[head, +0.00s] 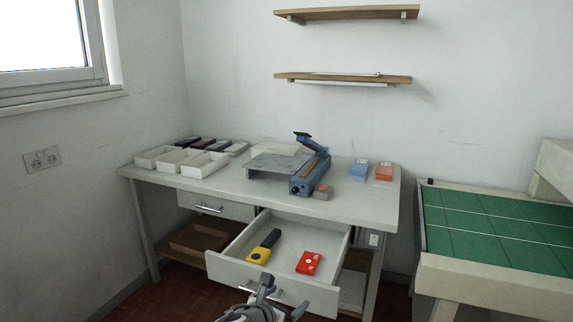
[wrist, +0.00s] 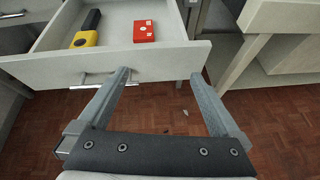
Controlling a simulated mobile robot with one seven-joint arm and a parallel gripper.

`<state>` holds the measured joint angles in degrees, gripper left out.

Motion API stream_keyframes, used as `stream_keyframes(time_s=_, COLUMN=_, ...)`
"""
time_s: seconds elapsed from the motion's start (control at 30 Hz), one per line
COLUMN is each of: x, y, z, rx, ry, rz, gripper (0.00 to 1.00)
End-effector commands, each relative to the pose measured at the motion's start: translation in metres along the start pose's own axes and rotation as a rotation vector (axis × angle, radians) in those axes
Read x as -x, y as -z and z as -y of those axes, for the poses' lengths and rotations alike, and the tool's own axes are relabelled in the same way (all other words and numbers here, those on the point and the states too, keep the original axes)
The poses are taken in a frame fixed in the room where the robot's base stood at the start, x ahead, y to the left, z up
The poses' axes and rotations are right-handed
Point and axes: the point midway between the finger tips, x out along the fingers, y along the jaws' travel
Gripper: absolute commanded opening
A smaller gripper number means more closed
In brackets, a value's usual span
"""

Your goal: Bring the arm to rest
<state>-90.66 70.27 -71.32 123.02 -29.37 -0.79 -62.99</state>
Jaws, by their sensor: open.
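My gripper (head: 281,296) is at the bottom of the head view, in front of the open drawer (head: 225,267). In the wrist view my gripper (wrist: 161,75) is open, with its two fingers wide apart and nothing between them. The drawer front (wrist: 165,62) lies just beyond the fingertips in that view. Its bar handle (wrist: 105,79) shows by the left finger; I cannot tell whether they touch. Inside the drawer are a yellow and black tool (head: 262,249) and a red box (head: 308,263).
The drawer juts out from the workbench (head: 240,195), which bears white bins, a blue sealer-like device (head: 311,172) and small boxes. A green-topped table (head: 500,225) stands at right.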

Motion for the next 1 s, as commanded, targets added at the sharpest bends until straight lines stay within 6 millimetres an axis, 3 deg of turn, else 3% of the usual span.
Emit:
stream_keyframes(time_s=0.2, x=-0.017, y=0.012, z=0.063, rx=-0.329, ry=0.186, rz=-0.142, gripper=1.0)
stream_keyframes(time_s=0.4, x=-0.013, y=0.025, z=0.11, rx=-0.665, ry=0.371, rz=-0.265, gripper=1.0)
stream_keyframes(time_s=0.7, x=0.021, y=0.024, z=0.147, rx=-1.146, ry=0.611, rz=-0.413, gripper=1.0)
stream_keyframes(time_s=1.0, x=0.07, y=-0.01, z=0.164, rx=-1.582, ry=0.782, rz=-0.516, gripper=1.0)
